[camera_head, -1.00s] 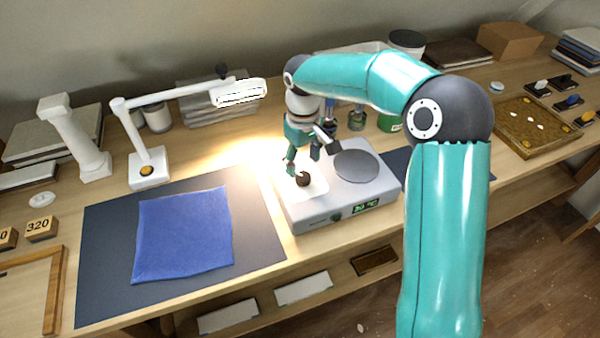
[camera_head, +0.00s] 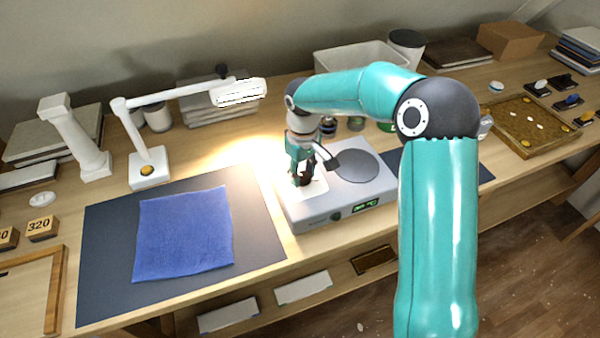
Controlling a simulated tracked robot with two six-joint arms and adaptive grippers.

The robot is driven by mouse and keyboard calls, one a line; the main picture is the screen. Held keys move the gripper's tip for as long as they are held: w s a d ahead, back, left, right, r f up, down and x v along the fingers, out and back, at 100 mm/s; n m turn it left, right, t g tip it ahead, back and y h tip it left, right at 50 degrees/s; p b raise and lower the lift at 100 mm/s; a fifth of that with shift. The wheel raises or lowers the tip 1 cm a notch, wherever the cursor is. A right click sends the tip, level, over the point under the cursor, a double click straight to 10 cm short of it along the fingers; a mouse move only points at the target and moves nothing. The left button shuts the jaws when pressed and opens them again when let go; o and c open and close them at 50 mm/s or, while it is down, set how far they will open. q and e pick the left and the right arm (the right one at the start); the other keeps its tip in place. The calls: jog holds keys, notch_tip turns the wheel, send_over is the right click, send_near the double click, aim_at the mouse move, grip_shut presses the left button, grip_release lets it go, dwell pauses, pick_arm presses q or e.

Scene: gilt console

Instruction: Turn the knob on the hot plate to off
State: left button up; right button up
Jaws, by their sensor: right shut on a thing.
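The hot plate (camera_head: 372,189) is a pale grey box with a round grey heating disc (camera_head: 357,166) on its top. A lit green display (camera_head: 366,206) and a small dark green round part (camera_head: 336,216) are on its front face. A dark brown round knob (camera_head: 305,179) stands on a white square (camera_head: 316,189) at the left of the top. My right gripper (camera_head: 302,178) points down and is shut on the knob, its fingers hiding part of it. My left gripper is not in view.
A blue cloth (camera_head: 183,235) lies on a dark mat (camera_head: 102,241) left of the hot plate. A white lamp (camera_head: 149,166) reaches over the bench behind. Small jars (camera_head: 356,123) and a pale bin (camera_head: 338,60) stand behind the hot plate.

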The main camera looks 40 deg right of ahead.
jog(key=shift+a, duration=0.25)
jog(key=shift+c, duration=0.5)
jog(key=shift+d, duration=0.2)
jog(key=shift+n, duration=1.2)
jog(key=n, duration=0.4)
jog(key=shift+w+r+p, duration=0.1)
jog(key=shift+p, duration=0.25)
jog(key=n, duration=0.4)
jog(key=shift+d+n+p, duration=0.1)
jog(key=shift+n+p, duration=0.2)
jog(key=shift+n, duration=0.1)
jog(key=shift+r+n, duration=0.1)
jog(key=shift+n, duration=1.3)
jog(key=shift+w, duration=0.1)
